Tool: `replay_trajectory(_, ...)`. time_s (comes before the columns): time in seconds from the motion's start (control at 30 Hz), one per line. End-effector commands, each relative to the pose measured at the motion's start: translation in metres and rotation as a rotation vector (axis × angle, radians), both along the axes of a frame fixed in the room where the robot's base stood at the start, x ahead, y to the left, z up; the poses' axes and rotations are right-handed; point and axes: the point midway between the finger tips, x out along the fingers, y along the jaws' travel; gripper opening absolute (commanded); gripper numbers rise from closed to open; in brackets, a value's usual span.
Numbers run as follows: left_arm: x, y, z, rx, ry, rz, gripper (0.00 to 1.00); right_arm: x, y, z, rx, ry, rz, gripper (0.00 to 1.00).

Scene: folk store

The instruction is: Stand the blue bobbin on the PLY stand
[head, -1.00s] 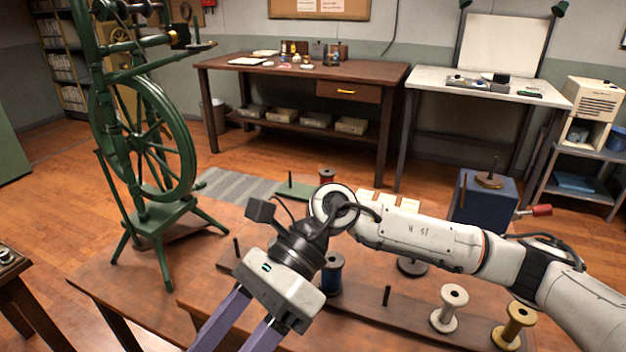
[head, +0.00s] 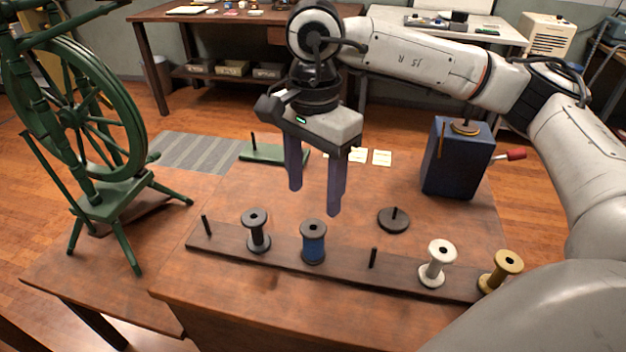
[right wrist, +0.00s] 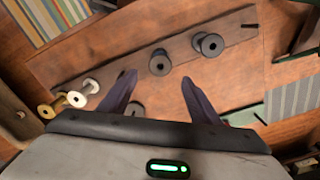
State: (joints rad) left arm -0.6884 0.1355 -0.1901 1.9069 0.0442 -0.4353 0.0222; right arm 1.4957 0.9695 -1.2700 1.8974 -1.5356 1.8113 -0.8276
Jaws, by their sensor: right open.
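The blue bobbin (head: 313,243) stands upright on the long dark peg board (head: 225,242), between a black bobbin and a bare peg. It also shows in the right wrist view (right wrist: 160,63). My right gripper (head: 314,200) is open and empty, pointing down above and behind the blue bobbin, apart from it. Its spread fingers show in the right wrist view (right wrist: 158,80). A round dark stand with a short peg (head: 394,221) is right of the gripper; a green stand with a peg (head: 262,153) is behind it, partly hidden. I cannot read which is the PLY stand. My left gripper is out of view.
The board also holds a black bobbin (head: 256,231), a white bobbin (head: 437,264) and a gold bobbin (head: 501,271). A blue box (head: 458,160) with a red-handled crank stands at right. A green spinning wheel (head: 90,115) stands at left. The mid-table is mostly clear.

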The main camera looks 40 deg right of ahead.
Motion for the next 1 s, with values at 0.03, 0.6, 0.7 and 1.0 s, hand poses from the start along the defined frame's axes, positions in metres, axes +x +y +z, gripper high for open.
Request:
replay_trajectory(0.03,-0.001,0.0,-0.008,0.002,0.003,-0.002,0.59,0.0,0.0,-0.01,-0.001,0.002,0.0,0.57)
replay_trajectory(0.6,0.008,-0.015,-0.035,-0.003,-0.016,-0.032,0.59,0.0,0.001,-0.078,0.001,0.001,0.001,0.57)
replay_trajectory(0.7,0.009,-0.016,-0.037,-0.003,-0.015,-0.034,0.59,0.0,0.001,-0.084,0.001,0.0,0.001,0.57)
replay_trajectory(1.0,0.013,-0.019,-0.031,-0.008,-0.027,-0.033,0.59,0.0,0.001,-0.085,0.001,0.0,0.001,0.57)
